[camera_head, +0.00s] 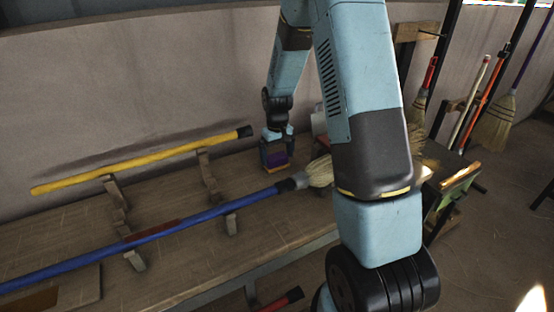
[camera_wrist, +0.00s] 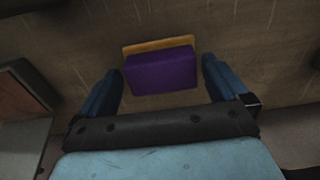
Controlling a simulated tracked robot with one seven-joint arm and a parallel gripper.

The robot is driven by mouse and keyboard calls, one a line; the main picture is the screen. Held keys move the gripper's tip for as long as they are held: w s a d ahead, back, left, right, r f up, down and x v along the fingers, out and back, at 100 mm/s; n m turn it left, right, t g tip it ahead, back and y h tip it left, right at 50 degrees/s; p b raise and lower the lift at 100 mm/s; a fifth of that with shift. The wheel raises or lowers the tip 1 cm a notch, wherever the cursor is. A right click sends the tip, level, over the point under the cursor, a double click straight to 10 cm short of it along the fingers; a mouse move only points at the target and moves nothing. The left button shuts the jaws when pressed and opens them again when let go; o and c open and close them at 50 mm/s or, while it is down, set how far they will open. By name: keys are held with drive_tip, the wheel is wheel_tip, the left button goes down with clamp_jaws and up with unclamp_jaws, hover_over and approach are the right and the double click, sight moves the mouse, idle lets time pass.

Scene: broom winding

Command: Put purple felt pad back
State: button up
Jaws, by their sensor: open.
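The purple felt pad (camera_wrist: 160,71) sits between and a little beyond the fingers of my gripper (camera_wrist: 160,88) in the wrist view, with a gap on each side. A tan strip (camera_wrist: 158,45) shows along its far edge. In the head view my gripper (camera_head: 276,164) points down at the bench near the wall, and the purple pad (camera_head: 275,158) shows between its fingers. My gripper is open. Whether the pad rests on the bench or on a tan base is hard to tell.
A yellow pole (camera_head: 140,162) and a blue broom handle (camera_head: 150,233) lie on wooden supports on the bench (camera_head: 285,222). The broom's straw head (camera_head: 320,172) is right of my gripper. Several brooms (camera_head: 494,122) lean at the right. A light-coloured object (camera_head: 318,122) stands behind my arm.

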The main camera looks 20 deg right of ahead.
sight(277, 157)
drive_tip(key=s+r+t, duration=0.1)
drive_tip(key=s+r, duration=0.2)
drive_tip(key=r, duration=0.7)
drive_tip(key=s+r, duration=0.4)
drive_tip(key=r, duration=0.6)
drive_tip(key=s+r+t, duration=0.1)
drive_tip(key=s+r, duration=0.2)
drive_tip(key=s, duration=0.5)
drive_tip(key=s+r+m+t, duration=0.1)
drive_tip(key=s+r, duration=0.3)
drive_tip(key=s, duration=0.4)
drive_tip(key=s+r+m+t, duration=0.1)
drive_tip(key=s+r, duration=0.3)
drive_tip(key=s, duration=0.4)
drive_tip(key=shift+s+r+t, duration=0.25)
drive_tip(key=shift+s+t, duration=0.05)
drive_tip(key=shift+t, duration=0.5)
drive_tip(key=shift+c, duration=0.2)
